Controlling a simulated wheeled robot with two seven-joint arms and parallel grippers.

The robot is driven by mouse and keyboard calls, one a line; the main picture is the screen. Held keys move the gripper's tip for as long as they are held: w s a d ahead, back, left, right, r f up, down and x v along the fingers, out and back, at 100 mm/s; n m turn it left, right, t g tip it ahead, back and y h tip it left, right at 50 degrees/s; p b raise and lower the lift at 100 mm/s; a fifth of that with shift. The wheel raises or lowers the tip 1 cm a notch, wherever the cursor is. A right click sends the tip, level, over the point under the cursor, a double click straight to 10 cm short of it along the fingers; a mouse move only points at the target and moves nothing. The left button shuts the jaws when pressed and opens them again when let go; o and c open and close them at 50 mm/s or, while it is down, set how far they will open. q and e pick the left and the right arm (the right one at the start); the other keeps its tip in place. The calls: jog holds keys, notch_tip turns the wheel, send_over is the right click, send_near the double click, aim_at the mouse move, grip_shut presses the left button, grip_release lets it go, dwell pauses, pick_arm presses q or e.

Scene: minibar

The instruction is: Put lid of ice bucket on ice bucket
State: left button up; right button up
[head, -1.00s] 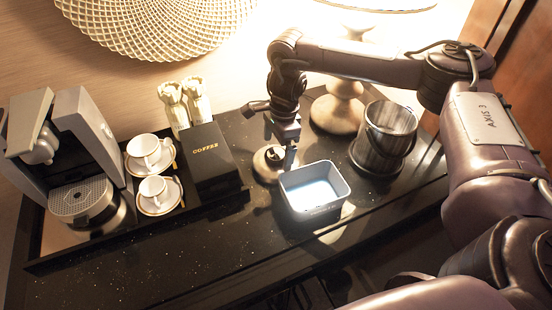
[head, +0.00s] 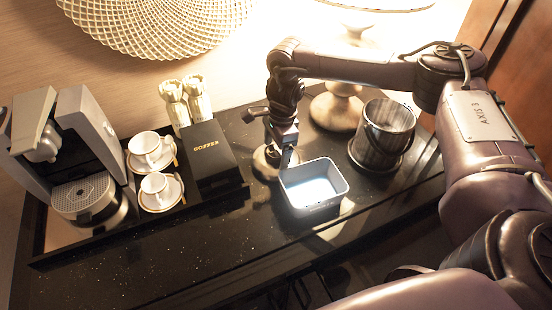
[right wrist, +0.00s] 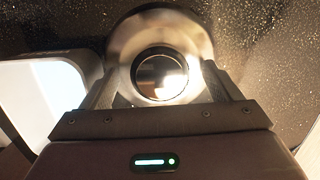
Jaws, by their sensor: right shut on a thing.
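The ice bucket (head: 384,140) is a metal pail with a handle, standing upright and open on a dark round base at the right of the counter. The lid of the ice bucket (head: 261,164) is a round metal disc lying low at the counter, left of the blue-grey container. My right gripper (head: 284,157) points down at the lid. In the right wrist view, the lid (right wrist: 190,28) lies beneath it, and my right gripper (right wrist: 158,82) is shut on its round knob (right wrist: 160,75). Part of the lid is hidden by the gripper. My left gripper is not in view.
A blue-grey open container (head: 314,203) stands close to the lid, between it and the bucket. A lamp base (head: 336,112) stands behind. A black coffee box (head: 212,158), cups (head: 150,148) and a coffee machine (head: 82,150) are to the left. The front counter strip is clear.

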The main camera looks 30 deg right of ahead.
aim_at(274, 151)
jog(key=shift+s+f, duration=0.25)
jog(key=shift+f, duration=0.05)
jog(key=shift+w+r, duration=0.15)
jog(key=shift+r, duration=0.4)
jog(key=c, duration=1)
notch_tip(274, 151, up, 4)
jog(key=shift+w+r+b, duration=0.15)
jog(key=shift+r+b, duration=0.05)
jog(key=shift+b, duration=0.65)
notch_tip(274, 151, up, 15)
jog(key=p, duration=0.2)
jog(key=s+a+f+n, duration=0.2)
jog(key=s+f, duration=0.1)
jog(key=s, duration=0.1)
jog(key=s+a+f+n+b, duration=0.1)
jog(key=s+a+f+n, duration=0.2)
jog(key=s+f, duration=0.1)
jog(key=s+a+f+n+g, duration=0.1)
jog(key=s+a+f+n, duration=0.1)
jog(key=s+f+n, duration=0.1)
jog(key=shift+s+a+f, duration=0.3)
jog(key=shift+s+f, duration=0.15)
jog(key=shift+s, duration=0.05)
jog(key=shift+a, duration=0.15)
jog(key=shift+d, duration=0.2)
